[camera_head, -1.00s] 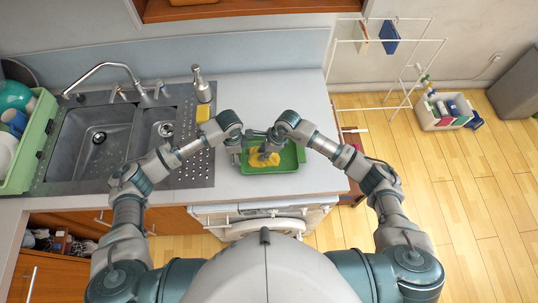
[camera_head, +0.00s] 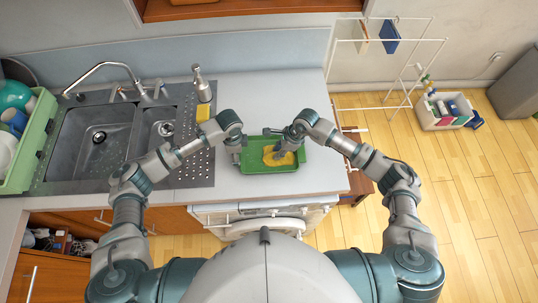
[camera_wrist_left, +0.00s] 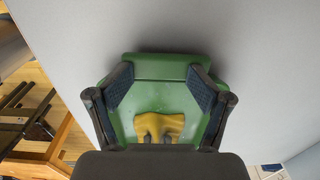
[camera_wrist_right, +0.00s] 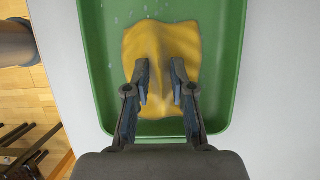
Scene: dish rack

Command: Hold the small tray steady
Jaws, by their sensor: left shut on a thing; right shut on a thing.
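The small green tray (camera_head: 270,170) lies on the light countertop right of the sink. It also shows in the left wrist view (camera_wrist_left: 160,70), with its wall between my left fingers. My left gripper (camera_head: 236,156) is shut on the tray at its left side. A yellow cloth (camera_head: 270,157) lies crumpled inside the tray. My right gripper (camera_head: 282,152) is over the tray, shut on the cloth. In the right wrist view the cloth (camera_wrist_right: 160,38) has a raised fold between the fingers, and pale specks dot the tray floor.
The sink (camera_head: 92,140) with its faucet and a soap bottle (camera_head: 199,85) is to the left. A green dish rack (camera_head: 38,140) stands at the far left. The counter behind the tray is clear. Its right edge drops to the wooden floor (camera_head: 470,190).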

